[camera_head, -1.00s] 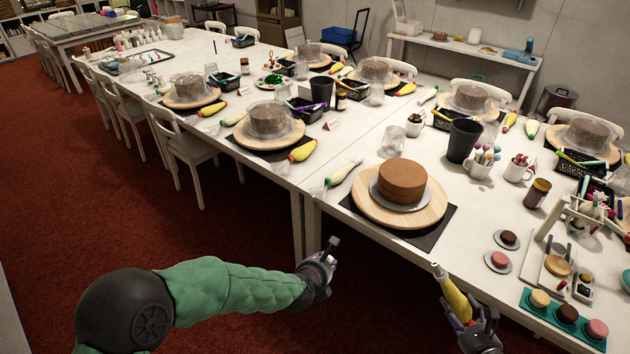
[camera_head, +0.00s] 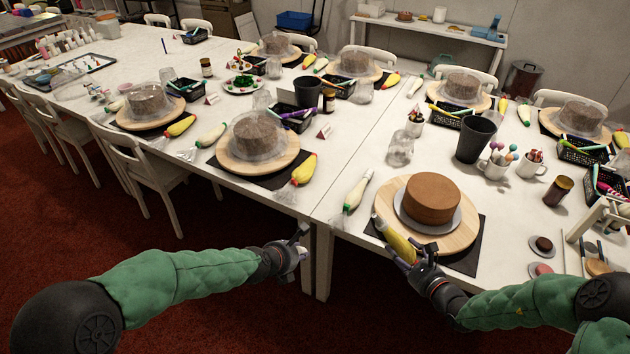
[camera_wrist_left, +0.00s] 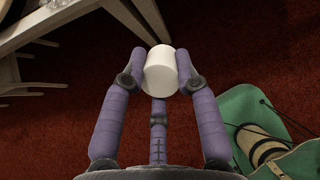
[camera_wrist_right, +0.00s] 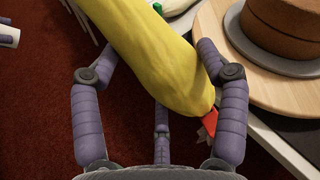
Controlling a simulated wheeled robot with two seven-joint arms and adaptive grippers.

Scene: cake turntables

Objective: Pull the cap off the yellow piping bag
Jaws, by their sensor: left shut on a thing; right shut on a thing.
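The yellow piping bag (camera_head: 401,243) is held in my right gripper (camera_head: 412,258), tilted, beside the round wooden board near the table's front edge. Its pale nozzle end (camera_head: 378,221) points up and left. In the right wrist view the yellow bag (camera_wrist_right: 160,50) lies between the fingers, with a red piece (camera_wrist_right: 210,120) at its near end. My left gripper (camera_head: 298,247) is shut on a white cylindrical cap (camera_wrist_left: 160,70), over the floor in front of the table. The cap is apart from the bag. The nozzle opening is too small to make out.
A brown cake (camera_head: 432,196) stands on a wooden board (camera_head: 462,238) over a dark mat. A green-ended white piping bag (camera_head: 357,192) lies left of it. A black cup (camera_head: 476,138) and mugs stand behind. Red floor (camera_head: 200,310) is open in front.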

